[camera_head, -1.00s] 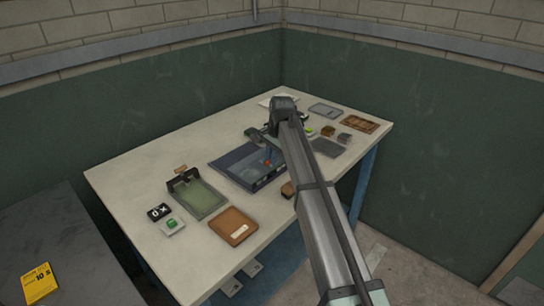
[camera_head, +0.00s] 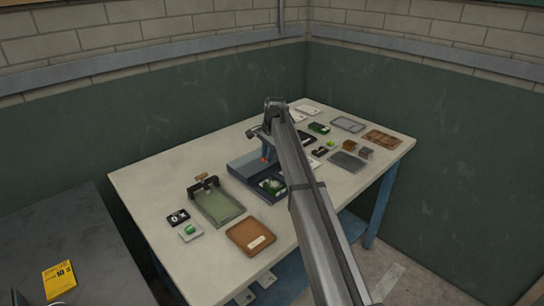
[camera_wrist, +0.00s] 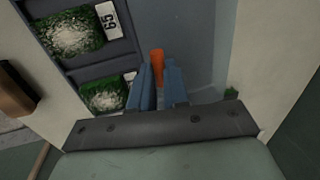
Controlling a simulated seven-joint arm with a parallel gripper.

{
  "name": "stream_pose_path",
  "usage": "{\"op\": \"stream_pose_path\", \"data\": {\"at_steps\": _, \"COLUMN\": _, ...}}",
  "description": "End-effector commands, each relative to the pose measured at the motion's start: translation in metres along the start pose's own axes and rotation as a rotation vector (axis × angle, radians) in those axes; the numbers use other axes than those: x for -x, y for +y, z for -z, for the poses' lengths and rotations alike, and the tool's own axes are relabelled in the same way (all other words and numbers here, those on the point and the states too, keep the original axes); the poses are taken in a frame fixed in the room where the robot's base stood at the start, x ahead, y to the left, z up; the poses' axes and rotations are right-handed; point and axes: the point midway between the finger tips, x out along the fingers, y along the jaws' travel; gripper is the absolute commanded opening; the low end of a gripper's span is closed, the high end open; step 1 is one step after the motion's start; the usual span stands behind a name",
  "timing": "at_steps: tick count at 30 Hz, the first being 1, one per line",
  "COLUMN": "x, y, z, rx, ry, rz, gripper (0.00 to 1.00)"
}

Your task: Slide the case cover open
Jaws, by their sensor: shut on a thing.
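The dark blue case (camera_head: 262,197) sits mid-table. Its grey-blue cover (camera_head: 243,165) lies over the far-left part in the head view, and a compartment with a green turf sample (camera_head: 272,186) shows uncovered in front. In the wrist view the cover (camera_wrist: 200,38) is on the right and two turf samples (camera_wrist: 76,36) lie open in compartments on the left, one beside a "65" label. My gripper (camera_wrist: 158,70) is shut on the orange handle (camera_wrist: 157,58) at the cover's edge. My arm hides part of the case's right side in the head view.
A green tray (camera_head: 218,207) with a black clamp, two small cards and a brown board (camera_head: 251,236) lie left and in front of the case. Several small items and flat pads (camera_head: 346,160) lie right of it. A yellow booklet (camera_head: 59,279) is on the grey bench.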

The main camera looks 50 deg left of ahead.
Motion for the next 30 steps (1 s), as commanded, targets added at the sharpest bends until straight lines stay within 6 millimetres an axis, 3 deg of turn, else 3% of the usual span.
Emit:
{"op": "stream_pose_path", "data": {"at_steps": 2, "x": 0.000, "y": -0.006, "z": 0.001, "rx": 0.001, "ry": 0.003, "rz": 0.013, "gripper": 0.00}}
{"op": "stream_pose_path", "data": {"at_steps": 3, "x": 0.000, "y": -0.006, "z": 0.001, "rx": 0.001, "ry": 0.003, "rz": 0.013, "gripper": 0.17}}
{"op": "stream_pose_path", "data": {"at_steps": 11, "x": 0.000, "y": -0.005, "z": 0.000, "rx": 0.002, "ry": 0.002, "rz": 0.010, "gripper": 0.41}}
{"op": "stream_pose_path", "data": {"at_steps": 22, "x": 0.009, "y": -0.004, "z": 0.000, "rx": 0.002, "ry": 0.003, "rz": 0.009, "gripper": 0.41}}
{"op": "stream_pose_path", "data": {"at_steps": 30, "x": 0.053, "y": -0.004, "z": 0.000, "rx": 0.002, "ry": 0.003, "rz": 0.010, "gripper": 0.41}}
